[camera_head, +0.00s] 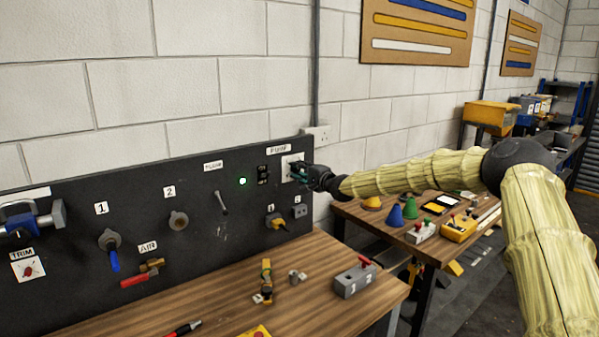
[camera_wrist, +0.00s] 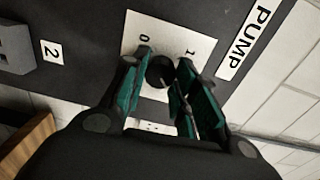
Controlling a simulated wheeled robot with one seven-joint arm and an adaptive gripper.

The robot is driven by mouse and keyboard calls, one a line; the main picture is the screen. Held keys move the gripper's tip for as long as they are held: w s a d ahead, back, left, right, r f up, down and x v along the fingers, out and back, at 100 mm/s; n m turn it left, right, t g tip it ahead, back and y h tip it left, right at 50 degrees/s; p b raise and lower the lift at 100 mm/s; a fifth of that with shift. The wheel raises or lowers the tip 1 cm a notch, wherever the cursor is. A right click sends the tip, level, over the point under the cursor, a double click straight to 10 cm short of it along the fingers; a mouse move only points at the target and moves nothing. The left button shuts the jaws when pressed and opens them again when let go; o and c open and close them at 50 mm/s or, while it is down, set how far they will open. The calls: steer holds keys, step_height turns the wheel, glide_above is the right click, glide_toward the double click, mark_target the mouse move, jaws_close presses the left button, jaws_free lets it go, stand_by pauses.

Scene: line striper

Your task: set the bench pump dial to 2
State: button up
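The pump dial is a round black knob (camera_wrist: 160,72) on a white plate (camera_wrist: 200,47) marked 0 and 1, beside a PUMP label (camera_wrist: 247,42) in the wrist view. No 2 shows on the visible part of the plate. My gripper (camera_wrist: 163,75) has its two green-padded fingers on either side of the knob, very near it. I cannot tell whether both pads touch it. The knob's pointer cannot be made out. In the head view my gripper (camera_head: 300,173) is at the plate (camera_head: 288,163) and hides the knob.
Left of the plate, the black panel (camera_head: 130,190) carries a switch (camera_head: 263,174), a lit green lamp (camera_head: 242,181), a lever (camera_head: 221,202) and valves. A yellow plug (camera_head: 278,222) and a grey socket (camera_head: 300,211) sit below. The wooden bench (camera_head: 215,300) holds several small items.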

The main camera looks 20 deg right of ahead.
steer(key=o, duration=0.5)
steer(key=shift+d, duration=0.3)
steer(key=shift+c, duration=0.2)
steer(key=v, duration=1.1)
steer(key=shift+s, duration=0.4)
